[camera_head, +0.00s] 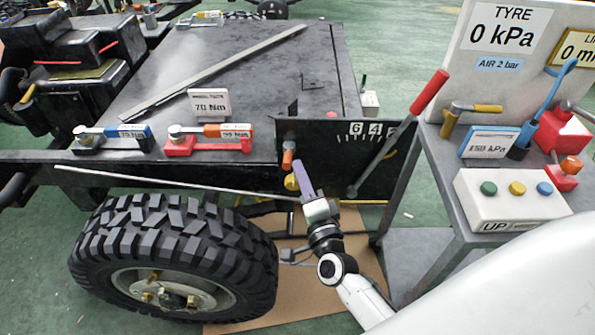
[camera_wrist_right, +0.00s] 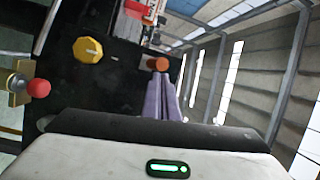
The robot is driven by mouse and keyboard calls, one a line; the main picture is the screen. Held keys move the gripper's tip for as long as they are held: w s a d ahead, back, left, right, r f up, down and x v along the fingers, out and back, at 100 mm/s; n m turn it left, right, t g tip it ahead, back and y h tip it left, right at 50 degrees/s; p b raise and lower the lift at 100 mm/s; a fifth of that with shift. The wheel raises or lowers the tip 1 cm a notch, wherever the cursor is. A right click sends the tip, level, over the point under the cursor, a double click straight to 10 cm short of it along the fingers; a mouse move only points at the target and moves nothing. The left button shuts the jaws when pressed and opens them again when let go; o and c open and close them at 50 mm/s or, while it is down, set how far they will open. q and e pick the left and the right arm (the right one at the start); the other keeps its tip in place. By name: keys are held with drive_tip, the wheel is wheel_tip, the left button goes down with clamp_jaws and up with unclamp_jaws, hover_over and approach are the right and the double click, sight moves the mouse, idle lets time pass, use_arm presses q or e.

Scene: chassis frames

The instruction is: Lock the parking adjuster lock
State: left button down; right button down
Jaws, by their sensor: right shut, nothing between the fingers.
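The black panel (camera_head: 340,160) on the chassis side carries a scale with white numbers and several controls. I cannot tell for sure which control is the parking adjuster lock. An orange knob (camera_head: 287,160) and a yellow knob (camera_head: 291,183) sit near the panel's left end. The wrist view shows the yellow knob (camera_wrist_right: 89,50), the orange knob (camera_wrist_right: 158,64) and a red ball (camera_wrist_right: 38,89) on a brass fitting. My right gripper (camera_head: 300,166) has purple fingers, shut and empty, close to the orange knob. The fingers (camera_wrist_right: 160,80) point at it; contact is unclear. My left gripper is out of view.
A long red-handled lever (camera_head: 405,130) slants up right of the gripper. A big tyre (camera_head: 175,255) stands at lower left. A grey cart (camera_head: 455,215) with a button box (camera_head: 512,200) stands at right. Torque tools (camera_head: 208,140) lie on the chassis top.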

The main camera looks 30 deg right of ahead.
drive_tip(key=shift+w+a+r+y, duration=0.15)
drive_tip(key=shift+a, duration=0.4)
drive_tip(key=shift+w+a+r+y, duration=0.1)
drive_tip(key=shift+w+a+y, duration=0.05)
drive_tip(key=shift+a, duration=0.4)
drive_tip(key=s+f+p, duration=0.1)
drive_tip(key=s, duration=0.9)
drive_tip(key=shift+s, duration=0.35)
drive_tip(key=shift+f, duration=0.1)
drive_tip(key=s+a+f+n+g+y, duration=0.45)
drive_tip(key=a+f+n, duration=0.25)
drive_tip(key=n, duration=0.4)
drive_tip(key=s+f+n+g, duration=0.5)
drive_tip(key=s+f+n, duration=0.4)
drive_tip(key=shift+y, duration=0.45)
drive_tip(key=shift+s+g, duration=0.1)
drive_tip(key=shift+g, duration=0.15)
